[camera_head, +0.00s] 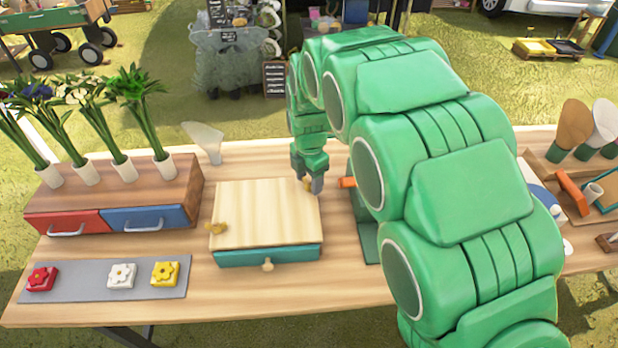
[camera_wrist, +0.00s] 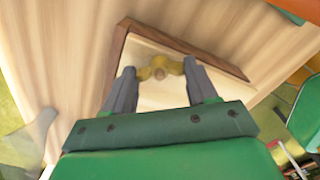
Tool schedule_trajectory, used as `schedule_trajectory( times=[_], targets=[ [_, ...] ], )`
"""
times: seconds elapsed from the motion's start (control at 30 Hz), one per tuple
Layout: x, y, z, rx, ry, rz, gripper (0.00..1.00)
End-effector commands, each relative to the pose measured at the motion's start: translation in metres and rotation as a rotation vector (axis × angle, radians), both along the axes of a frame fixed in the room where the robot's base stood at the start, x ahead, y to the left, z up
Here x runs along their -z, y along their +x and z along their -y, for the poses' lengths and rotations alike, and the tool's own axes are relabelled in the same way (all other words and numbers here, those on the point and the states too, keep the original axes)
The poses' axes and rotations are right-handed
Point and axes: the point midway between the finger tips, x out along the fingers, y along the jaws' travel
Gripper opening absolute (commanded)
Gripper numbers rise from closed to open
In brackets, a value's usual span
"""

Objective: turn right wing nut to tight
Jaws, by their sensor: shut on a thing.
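The right wing nut (camera_wrist: 160,68) is brass-coloured and sits on the light wooden press board (camera_head: 262,212). In the wrist view it lies between the two fingertips of my gripper (camera_wrist: 159,76), which is shut on its wings. In the head view my gripper (camera_head: 312,184) reaches down at the right side of the board and hides part of this nut. The left wing nut (camera_head: 217,228) stands free at the board's front left. Whether the right nut is tight cannot be told.
A teal drawer with a round knob (camera_head: 267,264) is under the board. Left are a wooden cabinet (camera_head: 190,186) with flower vases and a grey mat (camera_head: 60,292) with flower blocks. An orange-handled tool (camera_head: 347,182) is close to my gripper's right. Bare table lies in front.

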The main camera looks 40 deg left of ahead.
Motion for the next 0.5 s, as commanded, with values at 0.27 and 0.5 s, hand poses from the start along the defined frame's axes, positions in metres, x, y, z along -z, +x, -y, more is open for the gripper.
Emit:
schedule_trajectory(
  times=[0.27,0.5],
  targets=[
    [-0.001,0.0003,-0.0001,0.246,0.002,0.0,0.27],
    [-0.0016,0.0003,-0.0006,0.474,0.003,0.001,0.27]
  ],
)
